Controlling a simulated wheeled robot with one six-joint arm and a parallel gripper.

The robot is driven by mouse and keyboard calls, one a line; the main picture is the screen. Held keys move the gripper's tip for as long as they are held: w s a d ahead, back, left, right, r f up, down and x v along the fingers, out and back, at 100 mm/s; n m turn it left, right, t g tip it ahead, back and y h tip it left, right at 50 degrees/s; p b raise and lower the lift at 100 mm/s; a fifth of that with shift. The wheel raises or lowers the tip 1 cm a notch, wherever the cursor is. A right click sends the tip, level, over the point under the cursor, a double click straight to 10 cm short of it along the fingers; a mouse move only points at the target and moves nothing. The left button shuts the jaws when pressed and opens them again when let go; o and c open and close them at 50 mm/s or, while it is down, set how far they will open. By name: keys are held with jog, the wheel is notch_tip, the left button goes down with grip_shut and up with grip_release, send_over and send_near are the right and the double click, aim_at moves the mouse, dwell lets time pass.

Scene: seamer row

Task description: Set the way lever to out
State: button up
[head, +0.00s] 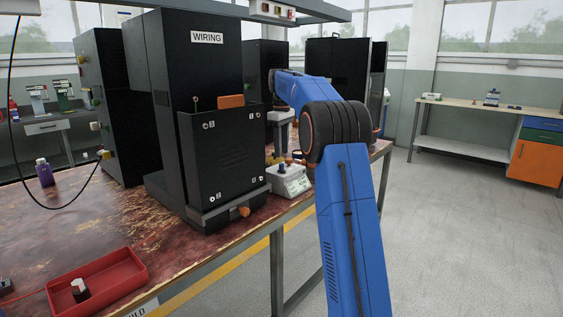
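I cannot make out for sure which part is the way lever. An orange-tipped lever or knob (240,211) sticks out at the low front of the black cabinet marked WIRING (180,85). A small white device (289,181) with a dial stands on the bench to the right of that cabinet, with brass-yellow parts beside and behind it. My blue arm reaches over the bench edge, and my gripper (283,149) points down above and behind the white device. Its fingers are small and partly hidden, so their opening does not show. No held object is visible.
The worn red-brown bench (130,232) carries a red tray (97,285) with a small black-and-white item, and a purple bottle (45,172). Black cabinets stand close behind my arm. A hanging cable loops at the left. The floor to the right is clear, before another bench (475,107).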

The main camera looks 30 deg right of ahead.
aim_at(281, 164)
jog(key=shift+f, duration=2.75)
grip_shut()
